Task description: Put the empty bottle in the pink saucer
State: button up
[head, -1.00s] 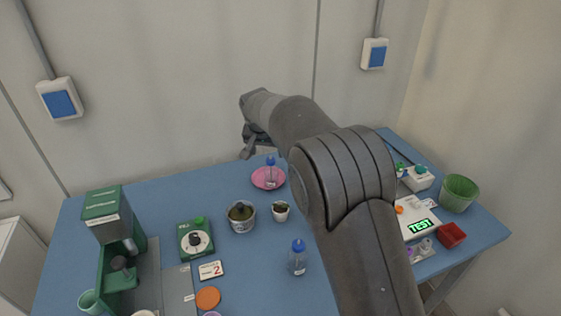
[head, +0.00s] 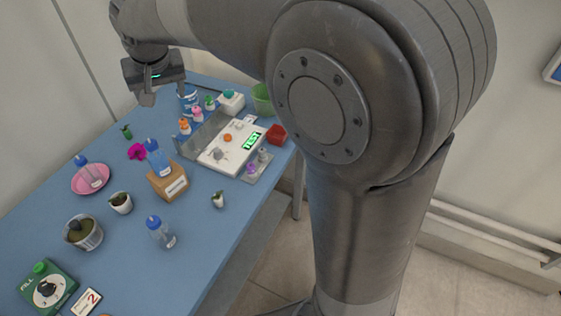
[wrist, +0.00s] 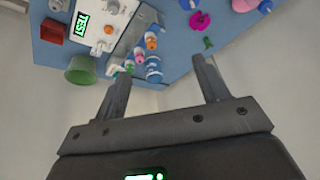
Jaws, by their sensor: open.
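The pink saucer (head: 76,184) lies at the left of the table in the head view, with a blue-capped bottle (head: 92,174) standing in it. A second blue-capped bottle (head: 158,158), which looks blue inside, stands on a cardboard box (head: 168,187). A third blue-capped bottle (head: 160,233) stands on the table nearer the front and looks mostly clear. I cannot tell surely which is empty. My gripper (head: 150,92) is open, above the table's far edge, apart from all the bottles. In the wrist view its spread fingers (wrist: 162,75) have nothing between them.
Small coloured-cap bottles (head: 197,115) stand behind the scale.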

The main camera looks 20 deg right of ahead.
jog(key=s+d+r, duration=0.2)
jog(key=s+d, duration=0.9)
jog(key=d, duration=0.2)
jog(key=s+d+f, duration=0.2)
jog(key=s+d, duration=0.2)
jog(key=s, duration=0.3)
jog(key=s+d+f+m+t+h, duration=0.1)
jog(key=s+d+f, duration=0.2)
jog(key=s, duration=0.5)
jog(key=shift+d+f, duration=0.25)
jog(key=shift+d, duration=0.45)
